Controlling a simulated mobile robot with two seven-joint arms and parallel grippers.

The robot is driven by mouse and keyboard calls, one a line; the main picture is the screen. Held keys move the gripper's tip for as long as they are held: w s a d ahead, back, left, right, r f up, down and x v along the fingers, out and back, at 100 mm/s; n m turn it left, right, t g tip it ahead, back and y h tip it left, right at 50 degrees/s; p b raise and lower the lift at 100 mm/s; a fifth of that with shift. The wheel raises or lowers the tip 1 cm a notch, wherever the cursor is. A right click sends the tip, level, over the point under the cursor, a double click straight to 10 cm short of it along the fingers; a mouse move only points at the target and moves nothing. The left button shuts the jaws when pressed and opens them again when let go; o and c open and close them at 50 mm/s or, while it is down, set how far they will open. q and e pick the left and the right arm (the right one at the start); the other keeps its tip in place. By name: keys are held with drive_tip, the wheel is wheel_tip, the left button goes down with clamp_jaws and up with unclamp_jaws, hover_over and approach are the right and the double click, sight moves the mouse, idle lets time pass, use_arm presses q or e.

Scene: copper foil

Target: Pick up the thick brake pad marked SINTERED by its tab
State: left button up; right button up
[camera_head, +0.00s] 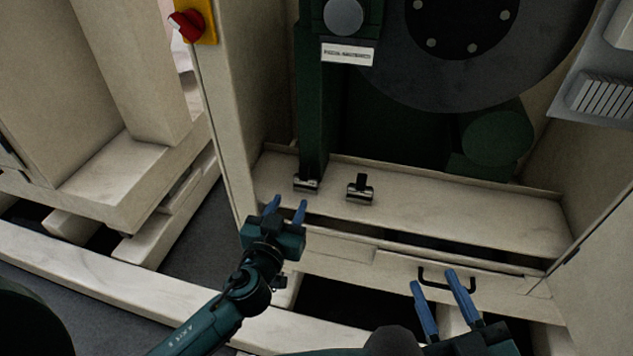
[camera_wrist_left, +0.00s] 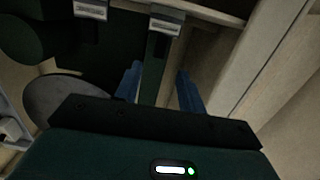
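Two small dark brake pads with light metallic edges lie on the cream shelf. The left pad (camera_head: 306,186) is at the foot of a dark green column; the right pad (camera_head: 360,193) has a dark tab standing up. Both also show at the top of the left wrist view, one pad (camera_wrist_left: 166,24) near the finger gap and the other pad (camera_wrist_left: 90,10) further left. No marking is readable, so I cannot tell which is SINTERED. My left gripper (camera_head: 286,207) is open and empty, in front of the left pad and apart from it. My right gripper (camera_head: 436,284) is open and empty at lower right.
The cream shelf (camera_head: 450,213) has free room right of the pads. A drawer with a black handle (camera_head: 446,281) is below it. A large dark disc (camera_head: 400,75) and green housing stand above and behind. A cabinet post with a red switch (camera_head: 186,25) is at left.

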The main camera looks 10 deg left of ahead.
sight(303, 174)
use_arm(q)
drive_tip(key=w, duration=0.8)
drive_tip(key=shift+w+d+f, duration=0.1)
drive_tip(key=shift+w+f, duration=0.15)
drive_tip(key=shift+f, duration=0.15)
drive_tip(key=shift+w+b, duration=0.55)
drive_tip(key=shift+w, duration=0.65)
use_arm(e)
drive_tip(key=shift+a+r, duration=0.2)
